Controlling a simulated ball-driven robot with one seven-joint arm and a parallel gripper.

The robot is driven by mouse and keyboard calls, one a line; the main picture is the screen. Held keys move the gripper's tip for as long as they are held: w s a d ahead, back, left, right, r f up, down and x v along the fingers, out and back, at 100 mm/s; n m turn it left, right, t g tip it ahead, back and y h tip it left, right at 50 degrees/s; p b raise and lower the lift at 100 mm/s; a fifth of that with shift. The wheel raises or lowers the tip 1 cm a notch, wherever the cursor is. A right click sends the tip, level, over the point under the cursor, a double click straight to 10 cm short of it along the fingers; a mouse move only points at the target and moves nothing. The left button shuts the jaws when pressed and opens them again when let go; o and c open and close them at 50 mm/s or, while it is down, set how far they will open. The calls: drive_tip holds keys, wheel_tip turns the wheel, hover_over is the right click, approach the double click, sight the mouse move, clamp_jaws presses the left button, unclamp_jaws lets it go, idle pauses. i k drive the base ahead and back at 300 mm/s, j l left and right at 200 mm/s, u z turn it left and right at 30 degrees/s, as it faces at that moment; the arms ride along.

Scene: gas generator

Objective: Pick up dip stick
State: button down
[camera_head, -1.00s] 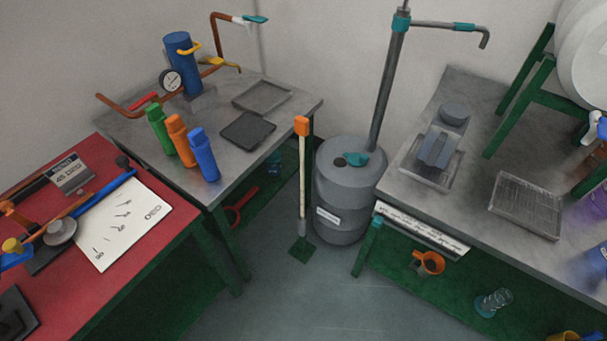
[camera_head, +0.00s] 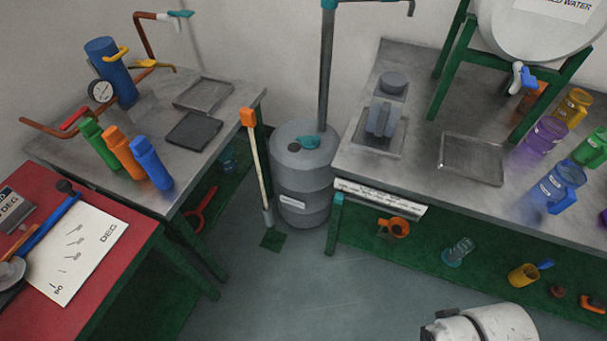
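A long pale stick with an orange top (camera_head: 256,165), which looks like the dip stick, stands on the floor left of the grey drum, leaning slightly. Its grey lower end is at a small green base (camera_head: 273,239). The grey drum (camera_head: 302,180) has a teal cap and a dark opening on top. A white part of my arm (camera_head: 490,325) shows at the bottom right edge, well away from the stick. My gripper itself is not in view.
A grey table with colored bottles (camera_head: 122,153) stands left of the stick. A second grey table (camera_head: 365,170) stands right of the drum, with a green shelf (camera_head: 480,266) below. A red table (camera_head: 110,215) is at the lower left. Floor between is clear.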

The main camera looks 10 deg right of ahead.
sight(248, 118)
drive_tip(key=i+l+u, duration=0.1)
drive_tip(key=i, duration=0.35)
drive_tip(key=i+l, duration=0.25)
drive_tip(key=i, duration=0.2)
drive_tip(key=i+l+u, duration=0.15)
drive_tip(key=i, duration=0.3)
